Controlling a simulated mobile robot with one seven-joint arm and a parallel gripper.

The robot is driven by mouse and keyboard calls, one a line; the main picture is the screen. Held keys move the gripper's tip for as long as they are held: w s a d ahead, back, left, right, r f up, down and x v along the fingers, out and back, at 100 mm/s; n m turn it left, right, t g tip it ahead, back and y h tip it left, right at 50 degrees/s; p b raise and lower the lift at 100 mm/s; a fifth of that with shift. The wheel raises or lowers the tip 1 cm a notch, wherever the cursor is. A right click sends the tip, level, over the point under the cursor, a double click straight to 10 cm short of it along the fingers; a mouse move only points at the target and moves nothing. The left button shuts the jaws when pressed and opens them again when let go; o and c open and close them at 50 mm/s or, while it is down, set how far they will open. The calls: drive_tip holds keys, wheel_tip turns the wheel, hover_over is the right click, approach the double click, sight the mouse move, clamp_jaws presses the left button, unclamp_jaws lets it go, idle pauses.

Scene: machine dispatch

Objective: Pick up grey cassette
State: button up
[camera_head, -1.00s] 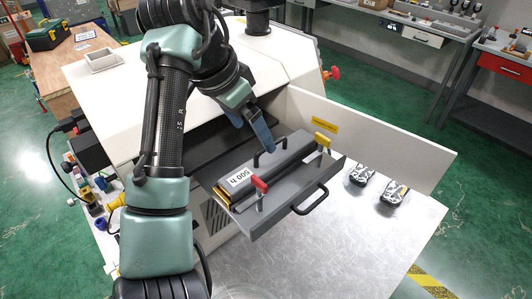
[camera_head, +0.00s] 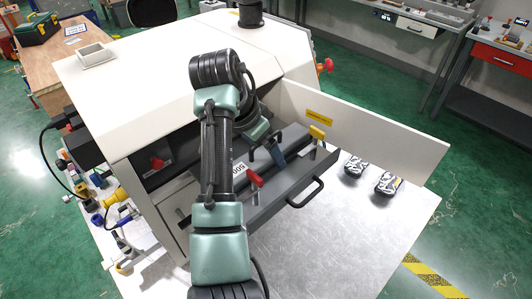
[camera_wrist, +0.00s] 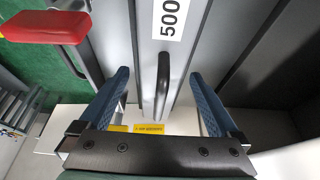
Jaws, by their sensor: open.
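The grey cassette (camera_head: 291,136) lies in the open grey drawer (camera_head: 268,204) of the white machine, partly hidden by my arm in the head view. In the wrist view the cassette (camera_wrist: 190,45) shows its grey top, a white "500" label and a black bar handle (camera_wrist: 162,88). My gripper (camera_wrist: 160,82) is open, its blue fingers on either side of this handle, apart from it. In the head view my gripper (camera_head: 268,150) is over the cassette.
The white machine's open door panel (camera_head: 365,125) stands behind and right of the drawer. The drawer's black pull handle (camera_head: 306,193) sticks out in front. Two patterned objects (camera_head: 386,184) lie on the metal table (camera_head: 350,240), whose front area is clear.

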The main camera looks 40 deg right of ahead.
clamp_jaws()
drive_tip(key=shift+w+r, duration=0.1)
idle(0.3)
